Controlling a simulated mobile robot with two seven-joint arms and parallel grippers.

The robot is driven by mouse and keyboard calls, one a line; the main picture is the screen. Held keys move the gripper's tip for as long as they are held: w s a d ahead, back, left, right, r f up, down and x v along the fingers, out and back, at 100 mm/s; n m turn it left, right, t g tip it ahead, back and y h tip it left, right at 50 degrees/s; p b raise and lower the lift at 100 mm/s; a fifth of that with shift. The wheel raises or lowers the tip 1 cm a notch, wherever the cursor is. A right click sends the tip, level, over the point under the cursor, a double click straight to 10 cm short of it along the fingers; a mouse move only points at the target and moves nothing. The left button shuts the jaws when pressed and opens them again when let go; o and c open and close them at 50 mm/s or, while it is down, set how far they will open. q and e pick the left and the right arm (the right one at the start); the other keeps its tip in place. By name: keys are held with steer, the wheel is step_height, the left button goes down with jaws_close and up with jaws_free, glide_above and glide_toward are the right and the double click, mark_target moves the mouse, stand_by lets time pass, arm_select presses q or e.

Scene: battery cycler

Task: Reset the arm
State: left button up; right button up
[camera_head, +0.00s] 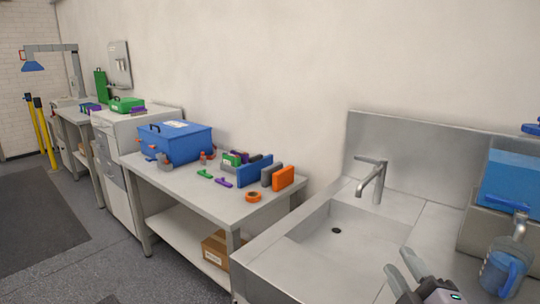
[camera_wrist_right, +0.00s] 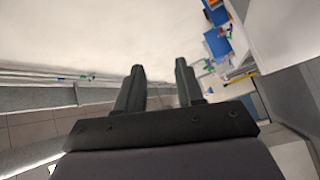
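My right gripper (camera_head: 402,276) shows at the lower right of the head view, over the front right of the sink counter. In the right wrist view its two dark fingers (camera_wrist_right: 158,85) stand apart with nothing between them, so it is open and empty. The right arm's links are mostly out of the head view. My left gripper is in neither view.
A steel sink (camera_head: 345,238) with a tap (camera_head: 372,180) lies beside my right gripper. A blue jug (camera_head: 503,268) stands close on its right. A workbench (camera_head: 190,185) holds a blue box (camera_head: 180,143) and an orange tape roll (camera_head: 253,197).

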steer(key=s+d+f+m+g+h, duration=0.3)
steer(key=s+f+m+g, duration=0.45)
steer(key=f, duration=0.55)
steer(key=s+a+f+m+g+y, duration=0.15)
steer(key=s+f+g, duration=0.25)
steer(key=s, duration=0.5)
steer(key=s+a+f+m+g, duration=0.1)
steer(key=s+f+m+g, duration=0.3)
steer(key=s, duration=0.4)
steer(key=w+a+f+n+t+y, duration=0.1)
steer(key=w+a+f+t+y, duration=0.1)
steer(key=w+f+t, duration=0.4)
steer(key=shift+a+f+t, duration=0.35)
steer(key=shift+f+t, duration=0.1)
steer(key=shift+f, duration=1.65)
